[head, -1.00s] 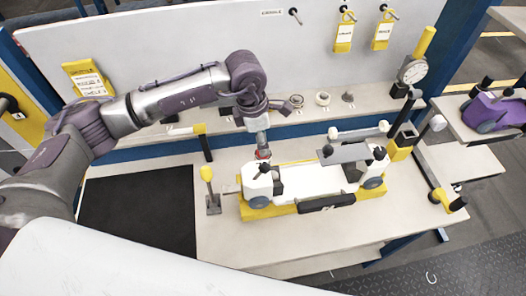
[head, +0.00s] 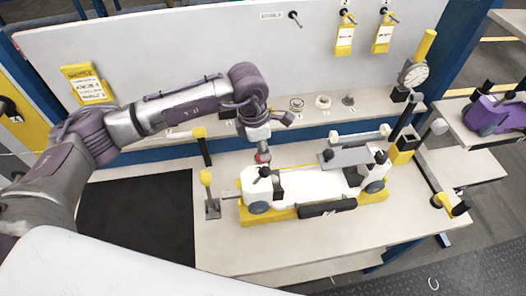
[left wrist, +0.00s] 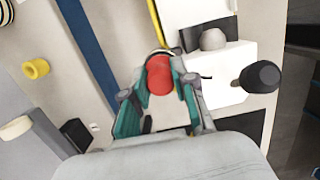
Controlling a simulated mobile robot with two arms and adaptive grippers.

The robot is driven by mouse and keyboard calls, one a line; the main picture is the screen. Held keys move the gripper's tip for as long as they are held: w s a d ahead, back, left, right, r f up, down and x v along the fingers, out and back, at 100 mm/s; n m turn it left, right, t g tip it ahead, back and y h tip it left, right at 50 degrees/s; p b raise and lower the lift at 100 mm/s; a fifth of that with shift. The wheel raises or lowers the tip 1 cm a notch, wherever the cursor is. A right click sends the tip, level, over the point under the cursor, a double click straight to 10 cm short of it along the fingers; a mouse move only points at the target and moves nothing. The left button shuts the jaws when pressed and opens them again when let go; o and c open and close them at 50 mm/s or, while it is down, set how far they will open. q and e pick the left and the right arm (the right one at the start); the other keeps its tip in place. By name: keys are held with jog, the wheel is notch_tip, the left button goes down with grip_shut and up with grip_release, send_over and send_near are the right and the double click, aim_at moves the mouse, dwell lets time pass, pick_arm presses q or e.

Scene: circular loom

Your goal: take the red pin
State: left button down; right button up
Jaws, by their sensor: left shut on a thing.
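The red pin (left wrist: 160,76) sits between the two fingers of my left gripper (left wrist: 163,88) in the left wrist view. The fingers are closed on it. In the head view the pin is a small red spot (head: 262,157) at the tip of my left gripper (head: 263,153), just behind the left end of the white car-like body (head: 306,183). I cannot tell whether the pin's lower end is touching anything. My right gripper is not in view.
The white body rests on a yellow base (head: 285,212) on the table. A black mat (head: 135,215) lies clear at left.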

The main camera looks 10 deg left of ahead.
pick_arm(q)
jog(key=shift+r, duration=0.15)
jog(key=shift+r, duration=0.5)
jog(key=shift+r, duration=0.15)
jog(key=shift+r+p, duration=0.4)
jog(key=shift+r, duration=0.95)
